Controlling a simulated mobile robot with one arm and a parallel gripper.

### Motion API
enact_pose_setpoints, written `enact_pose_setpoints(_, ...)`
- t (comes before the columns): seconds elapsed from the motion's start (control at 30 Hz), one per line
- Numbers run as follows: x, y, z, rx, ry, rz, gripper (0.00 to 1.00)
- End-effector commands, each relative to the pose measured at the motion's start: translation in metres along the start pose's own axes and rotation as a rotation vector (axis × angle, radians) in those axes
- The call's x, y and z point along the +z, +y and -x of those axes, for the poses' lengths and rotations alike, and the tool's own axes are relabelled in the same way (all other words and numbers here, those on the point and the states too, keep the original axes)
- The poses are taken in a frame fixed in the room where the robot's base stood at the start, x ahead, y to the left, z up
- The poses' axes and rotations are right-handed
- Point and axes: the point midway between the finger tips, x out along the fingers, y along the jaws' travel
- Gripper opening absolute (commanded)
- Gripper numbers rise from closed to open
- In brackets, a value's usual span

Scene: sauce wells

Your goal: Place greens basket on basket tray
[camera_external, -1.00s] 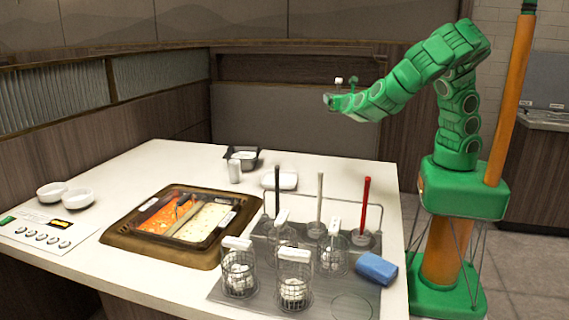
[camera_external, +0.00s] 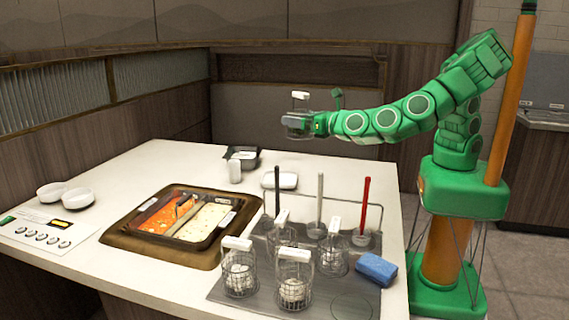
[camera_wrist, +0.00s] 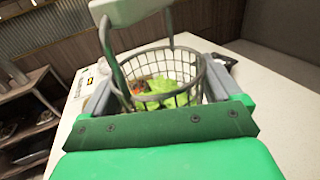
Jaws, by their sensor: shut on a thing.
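The greens basket (camera_wrist: 190,62) is a round wire basket with leafy greens inside and a tall handle with a pale grip. My gripper (camera_wrist: 158,90) is shut around the basket, with a grey finger on each side of it. In the external view the basket, with its white grip (camera_external: 300,95), is small and hangs in my gripper (camera_external: 298,126), roughly upright above the back of the table. The grey basket tray (camera_external: 245,291) lies at the front right of the table, well below and nearer the camera. A round outline (camera_external: 352,306) marks its bare front right corner.
Several wire baskets (camera_external: 240,274) with white grips stand on the tray, beside upright black, white and red-handled tools (camera_external: 365,205). A blue block (camera_external: 376,268) lies at its right edge. A two-part pot (camera_external: 179,215) sits mid-table; a dark container (camera_external: 245,157) stands behind.

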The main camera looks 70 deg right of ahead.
Motion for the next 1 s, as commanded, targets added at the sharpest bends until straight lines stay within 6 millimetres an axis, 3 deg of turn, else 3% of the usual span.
enact_pose_setpoints(0.2,-0.003,0.076,0.051,0.174,0.003,0.006,0.49)
enact_pose_setpoints(0.5,-0.007,0.165,0.137,0.4,0.005,0.014,0.49)
enact_pose_setpoints(0.8,-0.008,0.234,0.237,0.615,-0.001,0.022,0.49)
enact_pose_setpoints(1.0,-0.01,0.261,0.291,0.721,-0.003,0.028,0.49)
